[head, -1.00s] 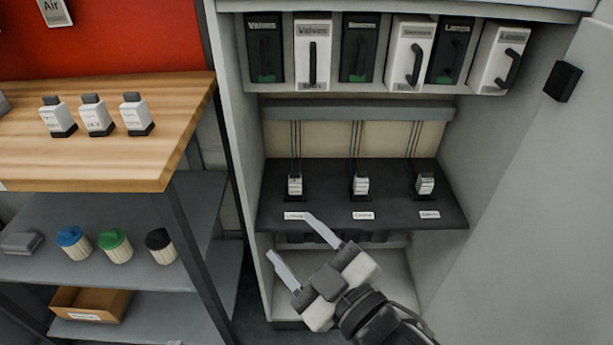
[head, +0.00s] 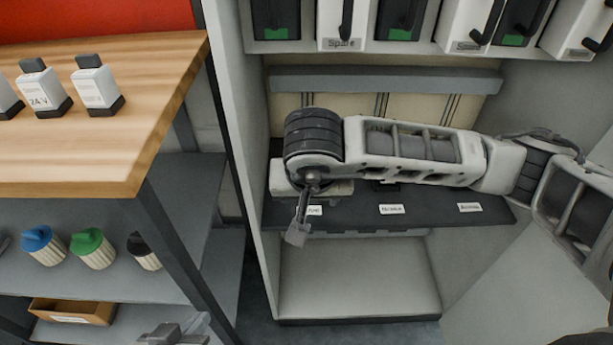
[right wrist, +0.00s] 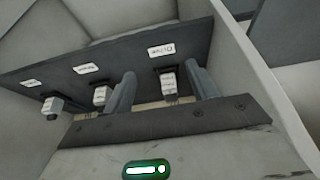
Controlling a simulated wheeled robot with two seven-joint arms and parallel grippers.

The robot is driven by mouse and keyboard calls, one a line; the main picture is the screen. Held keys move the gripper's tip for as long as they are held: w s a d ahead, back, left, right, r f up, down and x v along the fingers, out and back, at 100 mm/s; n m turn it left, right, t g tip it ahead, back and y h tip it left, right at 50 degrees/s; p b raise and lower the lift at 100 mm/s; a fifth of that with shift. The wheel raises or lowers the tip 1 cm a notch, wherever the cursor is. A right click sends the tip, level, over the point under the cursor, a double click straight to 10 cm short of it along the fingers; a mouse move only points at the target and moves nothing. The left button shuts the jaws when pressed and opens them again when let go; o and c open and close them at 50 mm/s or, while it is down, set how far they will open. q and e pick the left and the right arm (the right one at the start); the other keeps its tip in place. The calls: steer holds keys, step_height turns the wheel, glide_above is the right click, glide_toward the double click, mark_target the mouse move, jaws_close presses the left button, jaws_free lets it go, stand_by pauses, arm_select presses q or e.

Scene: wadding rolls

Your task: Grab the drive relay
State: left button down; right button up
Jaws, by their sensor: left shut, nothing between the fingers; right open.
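Three small white relays on dark bases stand on the black shelf (head: 435,214) in the cabinet. In the right wrist view they appear upside down: one at the right (right wrist: 168,83), one in the middle (right wrist: 101,95), one at the left (right wrist: 52,105). The label (right wrist: 161,50) by the right one appears to read Drive. My right gripper (right wrist: 160,71) is open, its fingers on either side of that relay in the picture; contact is not clear. In the head view my right arm hides the relays. My left gripper (head: 174,335) is shut and empty at the bottom edge.
Black and white handled boxes (head: 400,18) line the cabinet's top. A wooden table (head: 120,150) at the left holds more white relays (head: 97,88). Below it are capped jars (head: 92,248) and an orange-brown bin (head: 72,311). The cabinet's lower compartment (head: 355,275) is empty.

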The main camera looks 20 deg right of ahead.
steer(key=w+d, duration=0.1)
steer(key=w, duration=0.2)
steer(key=w+d, duration=0.1)
steer(key=w, duration=0.2)
steer(key=w+d, duration=0.1)
steer(key=w, duration=0.3)
steer(key=shift+w, duration=0.1)
steer(key=b+x, duration=0.1)
steer(key=x, duration=0.4)
steer(key=shift+w, duration=0.2)
steer(key=c, duration=1.1)
